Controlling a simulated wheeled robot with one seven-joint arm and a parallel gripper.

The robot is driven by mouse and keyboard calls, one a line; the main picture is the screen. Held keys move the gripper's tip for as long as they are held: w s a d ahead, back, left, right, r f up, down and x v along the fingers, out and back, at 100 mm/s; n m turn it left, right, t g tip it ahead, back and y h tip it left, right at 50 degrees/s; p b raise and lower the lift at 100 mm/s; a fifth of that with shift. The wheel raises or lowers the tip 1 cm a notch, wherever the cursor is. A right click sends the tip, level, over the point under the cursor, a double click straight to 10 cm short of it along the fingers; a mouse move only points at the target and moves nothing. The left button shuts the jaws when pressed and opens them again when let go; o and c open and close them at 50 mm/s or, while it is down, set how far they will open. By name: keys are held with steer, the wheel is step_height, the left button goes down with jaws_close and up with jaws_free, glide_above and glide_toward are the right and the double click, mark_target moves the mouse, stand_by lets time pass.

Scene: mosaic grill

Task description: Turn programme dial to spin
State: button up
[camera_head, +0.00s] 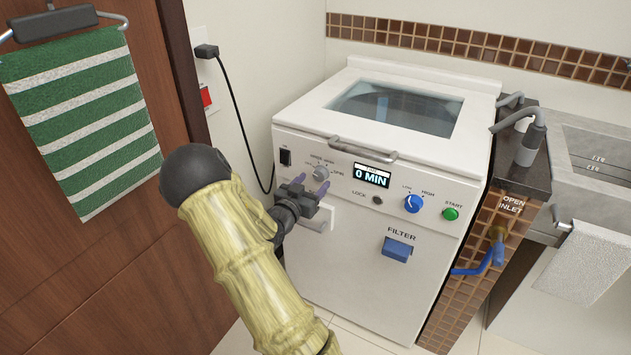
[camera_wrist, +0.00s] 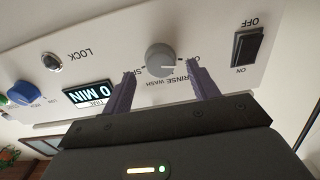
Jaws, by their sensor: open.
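The programme dial (camera_head: 320,172) is a grey round knob on the white washer's front panel, with printed labels around it, SPIN at its right. In the wrist view, which is upside down, the dial (camera_wrist: 160,58) shows a pale pointer mark; the setting it points to is hard to read. My gripper (camera_head: 311,183) is open in front of the panel. Its two purple fingers (camera_wrist: 160,76) stand apart, one towards each side of the dial, with clear gaps. I cannot tell how far the tips are from the panel. Part of the label ring is hidden by the fingers.
Beside the dial are a black rocker switch (camera_head: 285,157), a display (camera_head: 372,175) reading 0 MIN, a LOCK light (camera_head: 377,200), a blue knob (camera_head: 412,203) and a green START button (camera_head: 450,213). The lid handle (camera_head: 362,149) juts out above. A blue-handled inlet valve (camera_head: 490,258) is at right.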

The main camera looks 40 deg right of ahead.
mark_target(320, 174)
steer(key=shift+x, duration=1.3)
steer(key=c, duration=1)
